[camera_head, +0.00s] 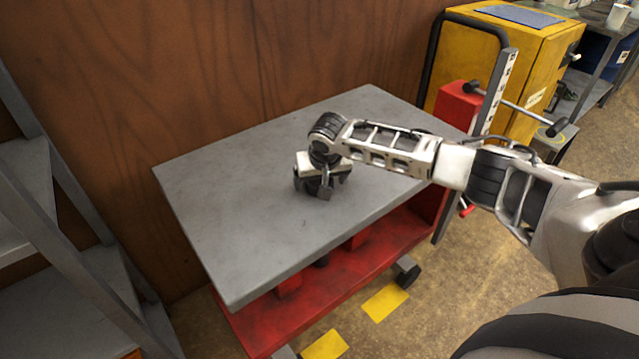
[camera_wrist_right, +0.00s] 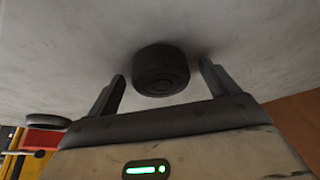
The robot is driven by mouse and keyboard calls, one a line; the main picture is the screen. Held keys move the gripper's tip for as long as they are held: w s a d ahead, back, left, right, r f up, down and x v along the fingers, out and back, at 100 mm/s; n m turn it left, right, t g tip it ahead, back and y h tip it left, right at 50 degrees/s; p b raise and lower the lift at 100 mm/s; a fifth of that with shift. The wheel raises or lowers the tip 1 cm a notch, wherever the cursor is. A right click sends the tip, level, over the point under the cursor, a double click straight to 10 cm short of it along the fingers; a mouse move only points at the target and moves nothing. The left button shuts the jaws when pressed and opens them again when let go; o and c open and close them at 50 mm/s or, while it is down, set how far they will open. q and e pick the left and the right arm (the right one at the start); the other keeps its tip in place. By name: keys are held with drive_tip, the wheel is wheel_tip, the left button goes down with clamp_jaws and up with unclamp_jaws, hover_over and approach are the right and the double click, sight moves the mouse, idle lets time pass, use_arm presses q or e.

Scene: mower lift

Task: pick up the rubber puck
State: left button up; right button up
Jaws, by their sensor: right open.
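The rubber puck (camera_wrist_right: 160,70) is a short black cylinder on the grey tabletop (camera_head: 225,190). In the right wrist view it shows at the centre, between the two fingers of my right gripper (camera_wrist_right: 163,75), with a gap on each side. My right gripper (camera_head: 318,187) is open and points down over the middle of the tabletop in the head view. In that view the gripper hides most or all of the puck. My left gripper is not in view.
The tabletop around my right gripper is clear. Below it is a red lower shelf (camera_head: 330,296) with some red and dark items. A yellow cabinet (camera_head: 541,68) and a red box (camera_head: 453,106) with a grey post stand behind, at the right. Grey shelving (camera_head: 60,225) stands at the left.

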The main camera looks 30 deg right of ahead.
drive_tip(key=c, duration=1.2)
drive_tip(key=shift+o, duration=0.2)
drive_tip(key=shift+r, duration=0.1)
